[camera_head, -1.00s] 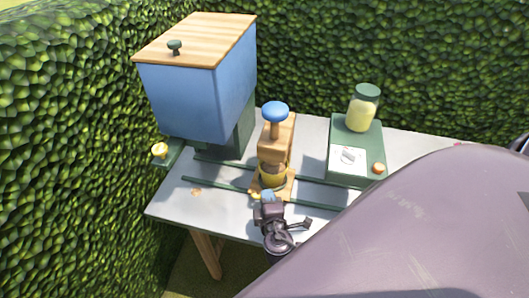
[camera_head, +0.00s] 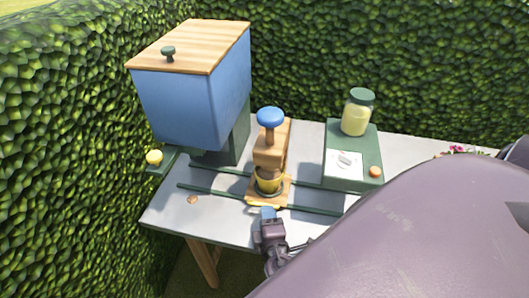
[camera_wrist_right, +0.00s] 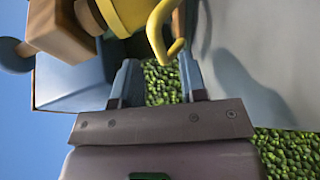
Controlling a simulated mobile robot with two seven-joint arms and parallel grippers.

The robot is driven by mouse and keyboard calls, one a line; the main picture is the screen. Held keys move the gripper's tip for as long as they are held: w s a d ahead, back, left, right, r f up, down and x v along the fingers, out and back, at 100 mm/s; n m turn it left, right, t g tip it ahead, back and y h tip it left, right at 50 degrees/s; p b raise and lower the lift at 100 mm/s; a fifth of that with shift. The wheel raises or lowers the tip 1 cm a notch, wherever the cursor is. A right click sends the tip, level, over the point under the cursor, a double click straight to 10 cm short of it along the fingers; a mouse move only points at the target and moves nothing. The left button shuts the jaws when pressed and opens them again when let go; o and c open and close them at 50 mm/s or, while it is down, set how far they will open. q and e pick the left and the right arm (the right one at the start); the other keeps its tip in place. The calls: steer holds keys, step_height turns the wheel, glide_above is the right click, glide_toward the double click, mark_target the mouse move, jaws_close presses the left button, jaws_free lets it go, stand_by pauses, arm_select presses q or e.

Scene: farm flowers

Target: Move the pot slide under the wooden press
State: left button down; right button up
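The pot slide (camera_head: 283,194) is a small wooden plate on two green rails, carrying a yellow pot (camera_head: 267,182). It sits beneath the wooden press (camera_head: 270,152), which has a blue knob on top. The pot and a curved yellow handle (camera_wrist_right: 169,32) show close up in the right wrist view. My right gripper (camera_head: 267,211) is just in front of the slide, near the handle. In the wrist view its two fingers (camera_wrist_right: 158,72) are spread with only hedge visible between them. The handle lies just beyond the fingertips. My left gripper is not in view.
A blue hopper (camera_head: 188,103) with a wooden lid stands at the table's left. A green box (camera_head: 340,178) with an orange button and a jar (camera_head: 357,112) stands to the right. Hedges enclose the back and left.

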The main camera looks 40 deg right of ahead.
steer(key=v, duration=0.5)
steer(key=shift+b, duration=0.3)
steer(key=shift+s+a, duration=0.2)
steer(key=shift+s, duration=0.15)
steer(key=shift+s, duration=0.1)
